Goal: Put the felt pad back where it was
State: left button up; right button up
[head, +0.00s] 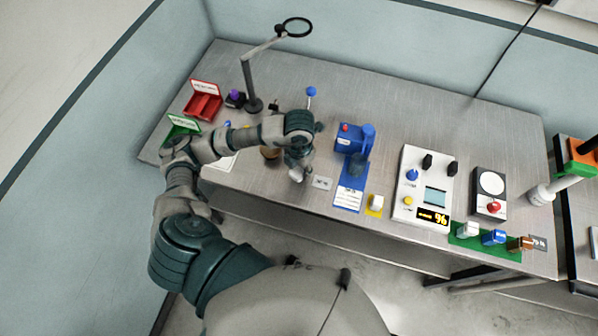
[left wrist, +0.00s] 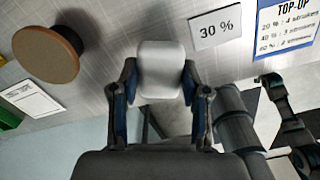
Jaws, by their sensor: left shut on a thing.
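My left gripper (head: 298,168) is near the table's front edge, left of the 30 % card. In the left wrist view my left gripper (left wrist: 158,88) is shut on a pale, rounded block (left wrist: 160,66), a finger on either side. It looks like the felt pad, though its material is not clear. A round brown piece with a dark rim (left wrist: 46,54) stands apart to the left in the left wrist view.
The 30 % card (head: 320,183) lies near the front edge. Right of it are a blue mat (head: 347,198) with a blue pump device (head: 349,140), a pale block on yellow (head: 376,203), a display panel (head: 427,185) and a green strip with small blocks (head: 484,242). A lamp (head: 253,100) stands behind.

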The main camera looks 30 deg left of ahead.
aim_at(299, 169)
pick_arm(q)
notch_tip(299, 169, down, 3)
jog(key=shift+s+f, duration=0.1)
jog(key=shift+f, duration=0.05)
jog(key=shift+a+f, duration=0.1)
jog(key=shift+a, duration=0.05)
pick_arm(e)
jog(key=shift+s+f, duration=0.1)
jog(key=shift+s, duration=0.3)
pick_arm(q)
jog(key=o, duration=0.8)
pick_arm(e)
jog(key=shift+w+a, duration=0.15)
jog(key=shift+w, duration=0.1)
pick_arm(q)
notch_tip(299, 169, up, 11)
jog(key=shift+p, duration=0.35)
jog(key=shift+r, duration=0.6)
pick_arm(e)
jog(key=shift+s+d, duration=0.25)
jog(key=shift+s, duration=0.3)
jog(key=shift+s+d, duration=0.2)
jog(key=shift+s, duration=0.3)
